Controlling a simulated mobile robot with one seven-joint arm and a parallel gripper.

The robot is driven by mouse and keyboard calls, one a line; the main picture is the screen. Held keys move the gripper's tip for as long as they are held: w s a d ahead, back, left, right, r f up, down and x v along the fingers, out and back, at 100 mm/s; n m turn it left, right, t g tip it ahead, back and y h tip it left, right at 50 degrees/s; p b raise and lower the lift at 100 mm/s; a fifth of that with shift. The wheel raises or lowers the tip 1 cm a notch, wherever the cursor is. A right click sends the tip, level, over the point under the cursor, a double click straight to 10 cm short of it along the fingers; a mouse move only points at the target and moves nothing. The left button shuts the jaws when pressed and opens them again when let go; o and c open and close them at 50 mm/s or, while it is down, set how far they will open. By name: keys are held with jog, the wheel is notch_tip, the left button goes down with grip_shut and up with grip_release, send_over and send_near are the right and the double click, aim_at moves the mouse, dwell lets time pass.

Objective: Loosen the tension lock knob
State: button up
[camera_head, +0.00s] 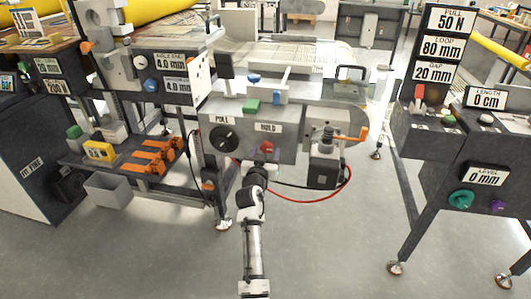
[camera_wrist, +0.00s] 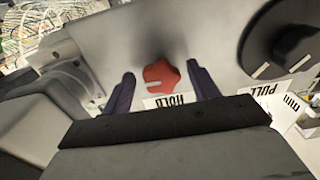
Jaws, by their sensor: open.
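A red lobed knob (camera_head: 266,147) sits on the front of the grey panel, just under a label reading HOLD (camera_head: 268,128); I take it as the tension lock knob. In the wrist view the red knob (camera_wrist: 161,76) lies between the two dark fingers of my gripper (camera_wrist: 160,70), with a visible gap on each side. The fingers are open and do not appear to touch it. In the head view my gripper (camera_head: 259,166) is right below and in front of the knob, its fingers partly hidden by my wrist.
A large black dial (camera_head: 224,138) marked PULL is left of the knob; it also shows in the wrist view (camera_wrist: 283,42). A red cable (camera_head: 325,198) loops below the panel at right, by a grey box (camera_head: 323,172). Open floor lies in front.

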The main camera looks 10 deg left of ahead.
jog(key=shift+w, duration=0.1)
jog(key=c, duration=1)
jog(key=n, duration=0.4)
jog(key=shift+d+n+p, duration=0.15)
jog(key=shift+n+p, duration=0.15)
jog(key=n, duration=0.2)
jog(key=n+p, duration=0.1)
jog(key=n, duration=0.1)
jog(key=shift+d+r+n, duration=0.15)
jog(key=shift+n, duration=0.15)
jog(key=n+p, duration=0.2)
jog(key=n, duration=0.2)
jog(key=shift+r+n+p, duration=0.1)
jog(key=shift+n+p, duration=1.15)
jog(key=shift+n, duration=1.15)
